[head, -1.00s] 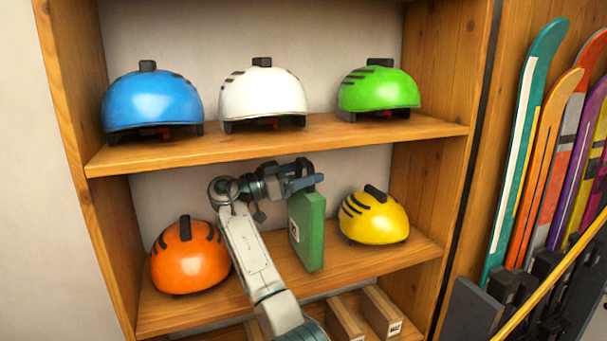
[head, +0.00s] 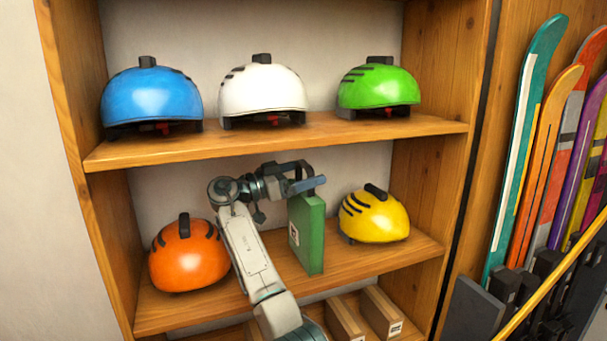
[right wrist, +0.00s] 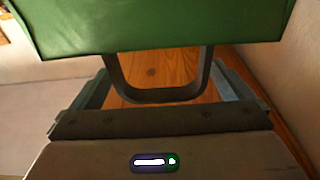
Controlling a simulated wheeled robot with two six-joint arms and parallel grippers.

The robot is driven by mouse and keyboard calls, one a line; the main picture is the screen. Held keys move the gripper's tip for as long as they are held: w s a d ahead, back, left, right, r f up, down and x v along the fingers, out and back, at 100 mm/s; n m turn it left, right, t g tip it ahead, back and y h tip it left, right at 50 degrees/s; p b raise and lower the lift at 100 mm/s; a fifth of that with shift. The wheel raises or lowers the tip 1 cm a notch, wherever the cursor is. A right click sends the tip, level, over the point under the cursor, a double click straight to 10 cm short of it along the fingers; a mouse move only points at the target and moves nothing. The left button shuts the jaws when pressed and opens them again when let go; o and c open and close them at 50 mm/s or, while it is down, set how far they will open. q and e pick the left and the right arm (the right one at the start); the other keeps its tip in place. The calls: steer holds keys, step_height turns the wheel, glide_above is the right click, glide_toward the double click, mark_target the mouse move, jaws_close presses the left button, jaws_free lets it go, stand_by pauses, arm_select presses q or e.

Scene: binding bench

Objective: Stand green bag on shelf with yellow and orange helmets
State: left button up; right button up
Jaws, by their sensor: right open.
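The green bag (head: 309,236) stands upright on the middle shelf (head: 350,268), between the orange helmet (head: 188,258) on its left and the yellow helmet (head: 375,216) on its right. It appears to rest on the shelf, apart from the yellow helmet. My right gripper (head: 303,182) is at the top of the bag, by its dark handle. In the right wrist view, the bag's green body (right wrist: 160,25) fills the top, and the dark handle loop (right wrist: 160,94) lies between the spread fingers (right wrist: 160,80). My left gripper is not in view.
Blue (head: 151,98), white (head: 262,93) and green (head: 379,89) helmets sit on the upper shelf (head: 280,142), close above my right gripper. Brown boxes (head: 382,312) stand on the shelf below. Skis (head: 525,140) lean at the right, outside the shelving. The middle shelf's front strip is partly clear.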

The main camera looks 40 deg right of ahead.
steer(key=shift+r, duration=0.1)
steer(key=shift+r+p, duration=0.15)
steer(key=shift+p, duration=0.2)
steer(key=shift+r+p, duration=0.5)
steer(key=shift+p, duration=0.4)
steer(key=b+v, duration=0.5)
steer(key=v, duration=0.2)
steer(key=shift+a+f, duration=0.15)
steer(key=shift+a, duration=0.1)
